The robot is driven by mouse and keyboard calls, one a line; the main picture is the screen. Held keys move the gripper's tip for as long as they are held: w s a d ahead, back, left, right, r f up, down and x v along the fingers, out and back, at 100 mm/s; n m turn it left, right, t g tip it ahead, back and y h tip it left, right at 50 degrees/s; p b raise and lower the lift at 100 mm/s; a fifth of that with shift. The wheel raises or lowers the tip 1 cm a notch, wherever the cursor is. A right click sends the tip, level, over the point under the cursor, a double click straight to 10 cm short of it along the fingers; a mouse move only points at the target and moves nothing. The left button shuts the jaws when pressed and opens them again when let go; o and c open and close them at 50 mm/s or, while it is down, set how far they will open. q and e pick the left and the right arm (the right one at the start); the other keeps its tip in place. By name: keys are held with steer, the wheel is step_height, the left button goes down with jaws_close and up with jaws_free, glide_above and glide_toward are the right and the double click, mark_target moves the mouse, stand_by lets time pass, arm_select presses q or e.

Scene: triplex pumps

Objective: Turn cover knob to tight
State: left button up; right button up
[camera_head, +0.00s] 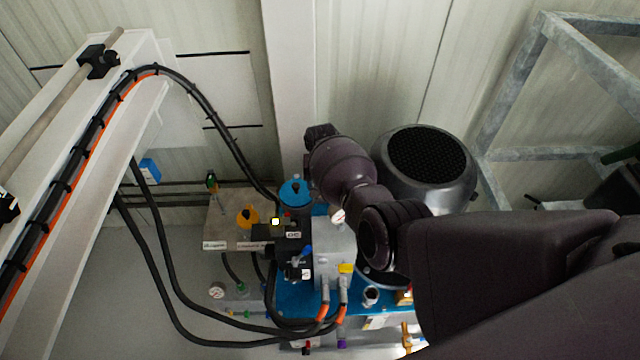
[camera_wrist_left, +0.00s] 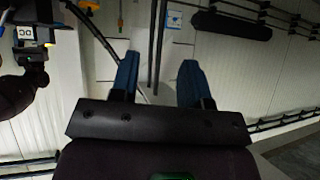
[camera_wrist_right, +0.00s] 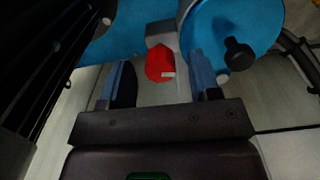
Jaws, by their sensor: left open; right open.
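A round blue cover (camera_wrist_right: 225,22) with a black knob (camera_wrist_right: 238,53) shows at the upper right of the right wrist view. In the head view a blue round cap (camera_head: 295,193) with a dark knob on top stands left of my right arm; it looks like the same cover. My right gripper (camera_wrist_right: 160,82) is open and empty. A red knob-like part (camera_wrist_right: 160,65) appears between its fingers, and the black knob lies just right of the right finger. My left gripper (camera_wrist_left: 160,82) is open and empty, facing a pale wall. Neither gripper's fingers show clearly in the head view.
My right arm covers part of the pump in the head view. A large dark motor housing (camera_head: 425,165) stands behind it. Black hoses (camera_head: 195,95) hang at left, and a metal frame (camera_head: 510,80) stands at right.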

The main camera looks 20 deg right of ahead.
steer(key=shift+f, duration=0.4)
steer(key=c, duration=0.9)
